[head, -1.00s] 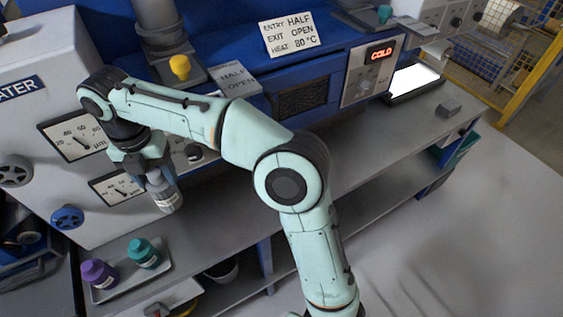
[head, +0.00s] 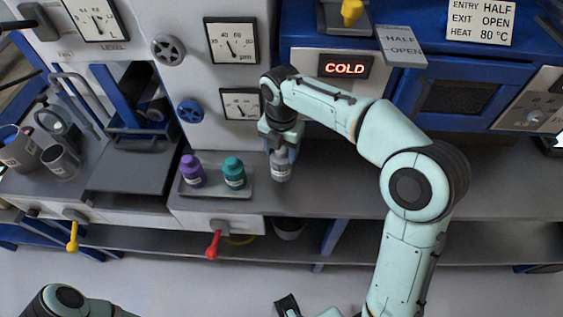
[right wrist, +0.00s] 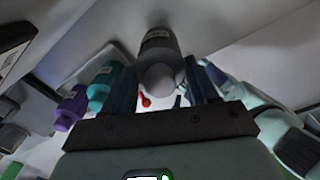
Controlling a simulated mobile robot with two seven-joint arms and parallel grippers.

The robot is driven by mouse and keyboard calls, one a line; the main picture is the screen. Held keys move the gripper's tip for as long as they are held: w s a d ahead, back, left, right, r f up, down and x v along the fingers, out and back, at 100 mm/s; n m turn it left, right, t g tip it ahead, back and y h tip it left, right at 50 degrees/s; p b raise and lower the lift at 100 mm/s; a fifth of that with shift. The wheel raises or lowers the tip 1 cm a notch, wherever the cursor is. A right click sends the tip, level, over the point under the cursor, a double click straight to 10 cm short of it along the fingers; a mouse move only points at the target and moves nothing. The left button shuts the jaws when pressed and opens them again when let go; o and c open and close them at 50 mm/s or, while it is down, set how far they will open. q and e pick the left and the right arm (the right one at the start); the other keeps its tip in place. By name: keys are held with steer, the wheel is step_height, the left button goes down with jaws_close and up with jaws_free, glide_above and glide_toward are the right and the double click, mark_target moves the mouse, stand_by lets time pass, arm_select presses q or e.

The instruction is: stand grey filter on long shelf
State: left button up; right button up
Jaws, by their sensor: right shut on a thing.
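The grey filter (head: 281,168), a grey bottle with a pale label, hangs upright from my right gripper (head: 281,150) in the head view. It is just right of the small tray, in front of the worktop's back panel. In the right wrist view the grey filter (right wrist: 160,62) sits between the two fingers of my right gripper (right wrist: 165,80), which are shut on it. A long grey shelf (head: 410,257) runs under the worktop. A dark piece at the bottom edge of the head view may be my left gripper (head: 288,305); its jaws are not clear.
A small tray (head: 215,193) holds a purple bottle (head: 192,171) and a teal bottle (head: 234,172). Grey mugs (head: 62,161) stand far left. A dark bowl (head: 289,228) sits below the worktop (head: 350,185). The worktop right of the filter is clear.

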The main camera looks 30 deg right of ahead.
mark_target(281, 161)
steer(key=shift+f+b, duration=0.35)
steer(key=shift+f, duration=2)
steer(key=shift+f, duration=0.15)
steer(key=o, duration=1.4)
step_height(281, 161, up, 12)
steer(key=shift+r+p, duration=0.15)
steer(key=shift+p, duration=1.05)
